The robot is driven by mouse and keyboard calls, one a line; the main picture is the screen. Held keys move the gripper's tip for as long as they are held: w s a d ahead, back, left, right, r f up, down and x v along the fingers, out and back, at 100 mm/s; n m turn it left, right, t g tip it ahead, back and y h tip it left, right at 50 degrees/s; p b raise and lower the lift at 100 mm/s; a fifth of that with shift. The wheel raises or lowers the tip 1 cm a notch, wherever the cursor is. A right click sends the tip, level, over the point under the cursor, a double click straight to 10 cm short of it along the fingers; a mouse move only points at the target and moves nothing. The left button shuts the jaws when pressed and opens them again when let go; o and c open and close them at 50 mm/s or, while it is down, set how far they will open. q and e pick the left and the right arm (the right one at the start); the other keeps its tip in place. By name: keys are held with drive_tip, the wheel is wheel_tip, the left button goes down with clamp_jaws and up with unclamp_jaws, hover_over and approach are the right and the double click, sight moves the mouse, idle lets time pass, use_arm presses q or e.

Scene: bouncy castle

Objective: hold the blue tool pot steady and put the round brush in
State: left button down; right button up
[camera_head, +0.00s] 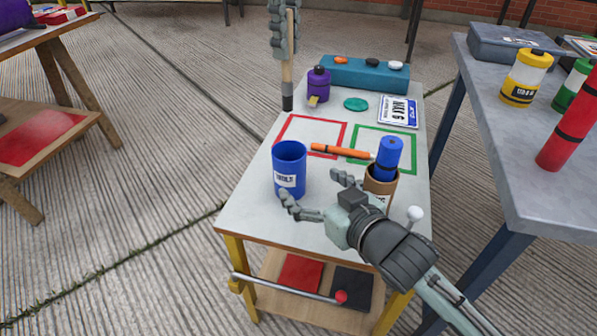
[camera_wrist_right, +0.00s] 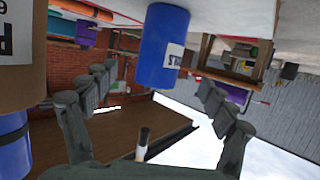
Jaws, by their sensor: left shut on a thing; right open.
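The blue tool pot (camera_head: 288,180) stands upright near the left front of the work table, its white label facing the front. My right gripper (camera_head: 313,190) is open, one finger by the pot's front and the other to its right. In the right wrist view the pot (camera_wrist_right: 158,50) appears upside down between the spread fingers (camera_wrist_right: 157,78). My left gripper (camera_head: 284,42), at the top of the head view, is shut on the wooden handle of the round brush (camera_head: 287,85). The brush hangs upright, dark end down, and shows above the pot in the picture, apart from it.
A brown pot (camera_head: 380,184) with a blue cylinder (camera_head: 388,158) stands right of the blue pot. An orange-handled tool (camera_head: 338,151) lies behind, across red and green outlines. A purple pot (camera_head: 318,84) and teal block (camera_head: 364,74) stand at the back. Another table (camera_head: 500,130) is at right.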

sight(290, 168)
drive_tip(key=x, duration=0.9)
drive_tip(key=shift+w+a+f, duration=0.1)
drive_tip(key=shift+w+a, duration=0.05)
drive_tip(key=shift+w, duration=0.1)
drive_tip(key=c, duration=1.5)
use_arm(q)
drive_tip(key=shift+f, duration=6.5)
drive_tip(key=c, duration=1.4)
unclamp_jaws()
